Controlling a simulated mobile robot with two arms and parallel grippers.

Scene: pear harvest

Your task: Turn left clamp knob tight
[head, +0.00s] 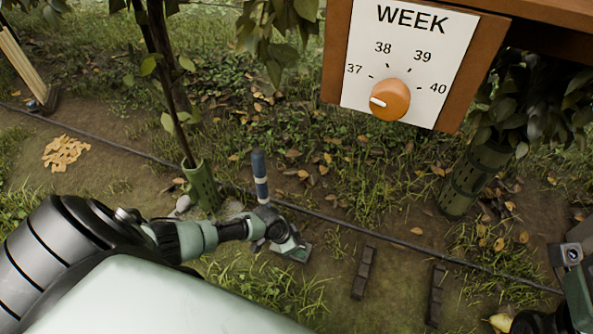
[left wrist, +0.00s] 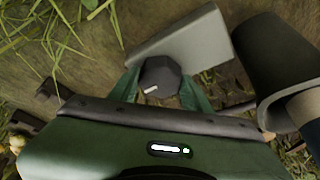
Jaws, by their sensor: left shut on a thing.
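My left gripper (head: 290,246) reaches in from the left, low beside the blue and white post (head: 260,178). In the left wrist view its green fingers (left wrist: 160,90) are shut on a dark faceted clamp knob (left wrist: 160,74), one on each side. The knob has a short white mark on its face, pointing left and slightly down. A pale grey clamp plate (left wrist: 185,40) lies behind the knob. In the head view the knob is hidden by my gripper. Part of my right arm (head: 578,290) shows at the lower right edge; its fingertips cannot be made out.
A wooden board with an orange WEEK dial (head: 390,99) hangs at upper right. A dark hose (head: 350,222) crosses the ground. Green trunk guards stand at left (head: 202,188) and right (head: 470,180). A yellow fruit-like thing (head: 502,322) shows at the bottom right.

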